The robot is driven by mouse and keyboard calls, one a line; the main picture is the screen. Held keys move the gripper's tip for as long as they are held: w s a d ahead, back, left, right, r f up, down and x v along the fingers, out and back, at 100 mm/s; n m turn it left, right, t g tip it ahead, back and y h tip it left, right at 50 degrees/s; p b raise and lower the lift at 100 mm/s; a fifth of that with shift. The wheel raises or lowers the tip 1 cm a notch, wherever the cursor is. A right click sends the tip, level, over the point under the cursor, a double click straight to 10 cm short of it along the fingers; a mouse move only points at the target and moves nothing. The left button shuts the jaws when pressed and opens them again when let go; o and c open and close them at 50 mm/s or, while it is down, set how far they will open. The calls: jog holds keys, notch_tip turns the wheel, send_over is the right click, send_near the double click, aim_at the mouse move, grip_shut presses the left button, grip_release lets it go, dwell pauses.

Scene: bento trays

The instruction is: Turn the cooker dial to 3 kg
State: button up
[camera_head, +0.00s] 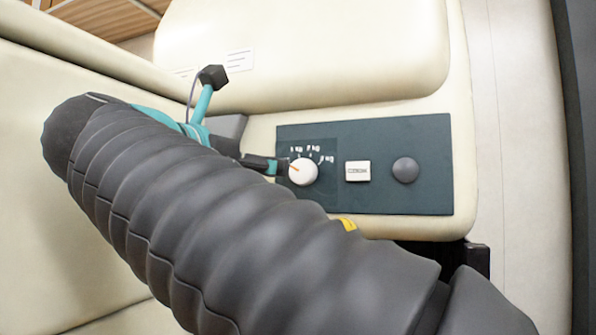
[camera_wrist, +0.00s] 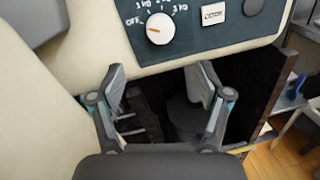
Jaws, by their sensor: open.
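The cooker dial (camera_head: 304,173) is a round white knob on a dark teal panel, with an orange pointer line. In the wrist view the dial (camera_wrist: 161,31) shows at the top, its line pointing left, roughly towards the OFF mark; 1 kg is above it and 3 kg at upper right. My gripper (camera_wrist: 160,76) is open and empty, its two fingers spread below the panel's edge in that view. In the head view a fingertip of my gripper (camera_head: 276,166) shows just left of the dial; whether it touches cannot be told. My arm hides the rest.
A white COOK button (camera_head: 357,171) and a round grey knob (camera_head: 405,170) sit right of the dial on the panel (camera_head: 380,135). A large cream lid or housing (camera_head: 300,50) rises behind. Below the panel is a dark open recess (camera_wrist: 170,110).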

aim_at(300, 169)
jog(key=x, duration=1.3)
jog(key=c, duration=1.2)
jog(key=shift+o, duration=0.2)
